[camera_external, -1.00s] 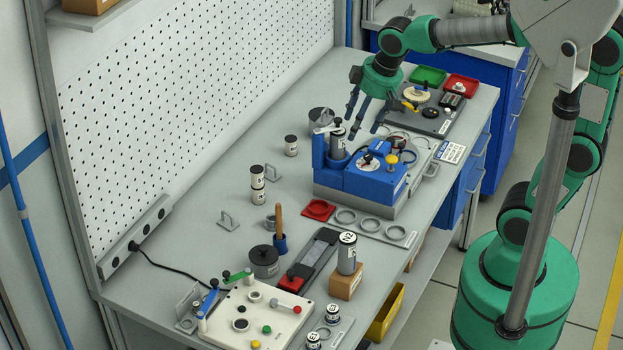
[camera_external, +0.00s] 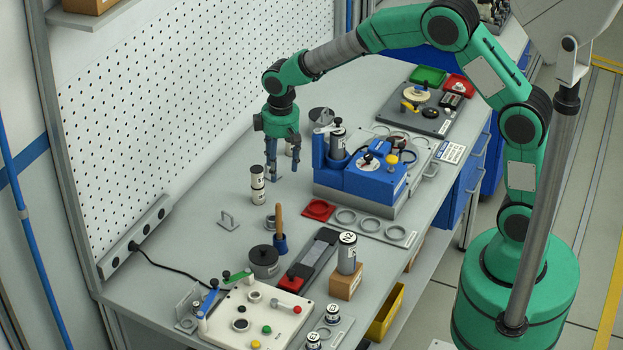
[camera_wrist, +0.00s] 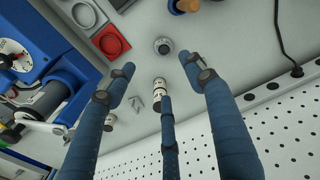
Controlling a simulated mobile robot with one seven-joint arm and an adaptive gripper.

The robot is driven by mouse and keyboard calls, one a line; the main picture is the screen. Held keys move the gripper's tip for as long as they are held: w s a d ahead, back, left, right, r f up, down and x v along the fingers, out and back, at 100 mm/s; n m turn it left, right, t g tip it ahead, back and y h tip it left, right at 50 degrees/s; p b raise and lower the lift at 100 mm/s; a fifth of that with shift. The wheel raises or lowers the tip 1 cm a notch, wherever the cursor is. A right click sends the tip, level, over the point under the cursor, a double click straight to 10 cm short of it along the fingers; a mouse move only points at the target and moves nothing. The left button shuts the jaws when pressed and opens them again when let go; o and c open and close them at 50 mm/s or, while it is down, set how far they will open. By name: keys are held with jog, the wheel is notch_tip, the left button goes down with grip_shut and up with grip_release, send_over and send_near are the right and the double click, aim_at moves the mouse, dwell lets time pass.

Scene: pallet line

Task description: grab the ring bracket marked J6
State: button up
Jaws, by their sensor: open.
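No J6 mark is readable, so I cannot tell which piece bears it. A small grey bracket (camera_external: 228,221) stands on the bench left of the stacked white cylinders (camera_external: 257,184). Another small grey bracket (camera_wrist: 136,103) shows in the wrist view, beside those cylinders (camera_wrist: 158,92); my gripper hides it in the external view. A grey ring-like piece (camera_external: 271,222) sits in front of the cylinders and also shows in the wrist view (camera_wrist: 163,46). My gripper (camera_external: 282,176) points down above the bench, right of the cylinders. Its three blue fingers (camera_wrist: 155,82) are spread, open and empty.
The blue machine (camera_external: 365,177) stands right of my gripper. A red tray (camera_external: 319,209) and a plate with rings (camera_external: 372,226) lie in front of it. The pegboard (camera_external: 190,90) rises behind. A wooden-handled tool (camera_external: 279,229) stands nearer the front.

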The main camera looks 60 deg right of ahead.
send_over(273, 219)
notch_tip(273, 219, down, 6)
jog(key=shift+g, duration=0.3)
jog(key=shift+f+b, duration=0.45)
jog(key=shift+f, duration=3.85)
jog(key=shift+f+b, duration=0.4)
jog(key=shift+f, duration=2.15)
grip_shut()
